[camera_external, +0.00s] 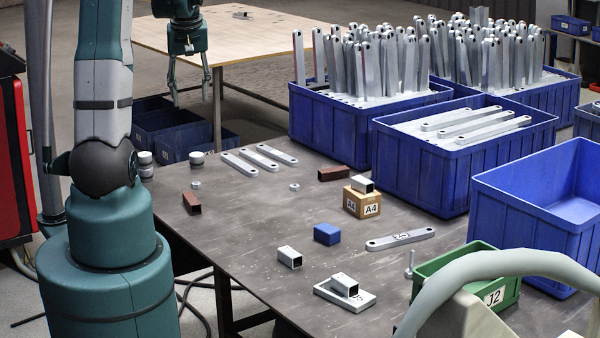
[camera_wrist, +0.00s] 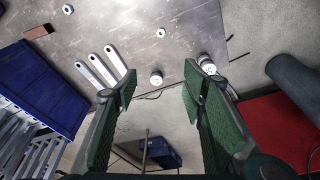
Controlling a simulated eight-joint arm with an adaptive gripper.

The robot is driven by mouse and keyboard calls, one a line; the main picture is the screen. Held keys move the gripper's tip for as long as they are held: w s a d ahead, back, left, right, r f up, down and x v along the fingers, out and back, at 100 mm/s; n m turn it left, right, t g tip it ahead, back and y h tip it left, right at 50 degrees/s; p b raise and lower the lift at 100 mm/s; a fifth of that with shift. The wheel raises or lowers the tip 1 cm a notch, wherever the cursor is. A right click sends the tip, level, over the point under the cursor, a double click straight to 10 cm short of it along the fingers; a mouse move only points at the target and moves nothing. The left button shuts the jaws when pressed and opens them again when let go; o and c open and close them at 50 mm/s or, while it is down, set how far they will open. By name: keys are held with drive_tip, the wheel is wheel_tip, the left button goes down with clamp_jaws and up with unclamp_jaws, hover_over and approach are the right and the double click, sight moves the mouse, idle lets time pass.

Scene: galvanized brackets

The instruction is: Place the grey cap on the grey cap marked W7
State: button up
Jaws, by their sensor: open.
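A short grey cap (camera_external: 197,158) stands alone near the left table edge; it shows between my fingers in the wrist view (camera_wrist: 156,78). Left of it in the outside view are two more grey caps (camera_external: 145,164), close together and partly behind my arm. They show just beyond the right finger in the wrist view (camera_wrist: 207,64). I cannot read a W7 mark on any of them. My gripper (camera_external: 190,95) is open and empty, pointing down, above and apart from the caps. It also shows in the wrist view (camera_wrist: 160,73).
Three flat grey bars (camera_external: 259,157) lie right of the lone cap. A brown block (camera_external: 192,203) and small nuts (camera_external: 294,187) lie nearby. Blue crates (camera_external: 370,125) with upright bars stand at the back right.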

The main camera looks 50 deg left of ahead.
drive_tip(key=w+d+r+m+t, duration=0.1)
drive_tip(key=w+d+r+m, duration=0.3)
drive_tip(key=d, duration=1)
drive_tip(key=d+r+m+t, duration=0.2)
drive_tip(key=d+r, duration=0.4)
drive_tip(key=d, duration=0.8)
drive_tip(key=s+d+m+t+h, duration=0.1)
drive_tip(key=s+d+m, duration=0.2)
drive_tip(key=d, duration=0.9)
drive_tip(key=s+d+r+m+t+h, duration=0.1)
drive_tip(key=s+d+m, duration=0.2)
drive_tip(key=s+d, duration=0.4)
drive_tip(key=d, duration=0.5)
drive_tip(key=shift+s+d+r+m+t, duration=0.15)
drive_tip(key=shift+d+r+m+t, duration=0.05)
drive_tip(key=shift+d+m+t, duration=0.2)
